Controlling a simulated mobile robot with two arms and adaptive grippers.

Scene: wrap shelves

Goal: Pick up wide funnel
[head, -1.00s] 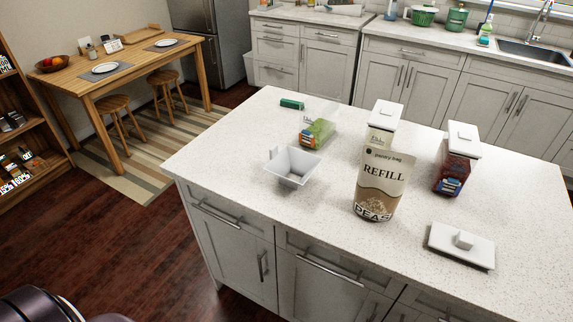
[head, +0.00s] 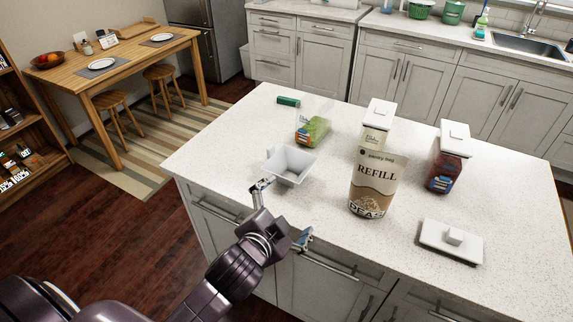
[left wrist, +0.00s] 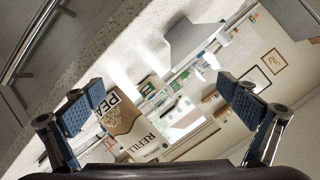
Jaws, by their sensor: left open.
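The wide funnel (head: 291,168) is a light grey, square-mouthed piece standing near the front left edge of the island counter, with its wide mouth up. It also shows in the left wrist view as a grey tapered shape (left wrist: 194,38), above the gap between the fingers. My left gripper (head: 283,212) is open and empty at the counter's front edge, just in front of the funnel in the head view. Its two blue-padded fingers are spread wide in the left wrist view (left wrist: 162,96). My right gripper is not in view.
A refill bag of peas (head: 373,186) stands right of the funnel. A white lid (head: 438,248) lies front right. The counter's left part (head: 222,150) is clear.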

